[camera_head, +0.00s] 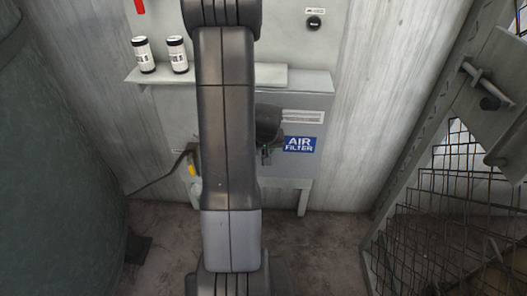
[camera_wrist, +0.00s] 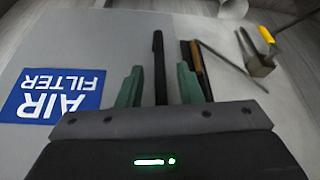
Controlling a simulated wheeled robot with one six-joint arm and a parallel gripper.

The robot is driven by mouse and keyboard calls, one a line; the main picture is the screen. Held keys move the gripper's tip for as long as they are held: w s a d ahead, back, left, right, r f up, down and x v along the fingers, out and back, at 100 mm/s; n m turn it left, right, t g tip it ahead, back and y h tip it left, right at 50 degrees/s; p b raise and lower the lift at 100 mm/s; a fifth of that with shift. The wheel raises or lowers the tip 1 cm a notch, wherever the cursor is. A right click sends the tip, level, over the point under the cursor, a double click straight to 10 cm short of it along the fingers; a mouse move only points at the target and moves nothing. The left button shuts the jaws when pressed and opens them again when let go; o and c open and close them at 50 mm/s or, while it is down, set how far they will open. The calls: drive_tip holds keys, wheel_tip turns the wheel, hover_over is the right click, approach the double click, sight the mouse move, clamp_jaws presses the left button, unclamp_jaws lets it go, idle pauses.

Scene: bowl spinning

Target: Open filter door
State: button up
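The filter door is the grey front panel (camera_head: 305,168) of a wall box, with a blue "AIR FILTER" label (camera_head: 300,144). In the wrist view the panel (camera_wrist: 120,35) and label (camera_wrist: 60,94) show at the left. A thin black bar, seemingly the door handle (camera_wrist: 159,60), stands out from the panel. My gripper (camera_wrist: 159,85) is open, with its two green fingers on either side of the bar and a gap on each side. In the head view my gripper (camera_head: 267,154) is beside the label, partly hidden by my arm. The door looks shut.
Two cans (camera_head: 144,55) (camera_head: 178,55) stand on the ledge above the box. A bracket with a yellow-gripped lever (camera_head: 191,162) is left of my arm; it also shows in the wrist view (camera_wrist: 266,36). A mesh gate (camera_head: 445,210) stands at the right.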

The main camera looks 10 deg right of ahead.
drive_tip(key=shift+w+f, duration=0.2)
drive_tip(key=shift+f, duration=0.3)
clamp_jaws()
drive_tip(key=shift+s+b, duration=0.1)
drive_tip(key=shift+b, duration=0.2)
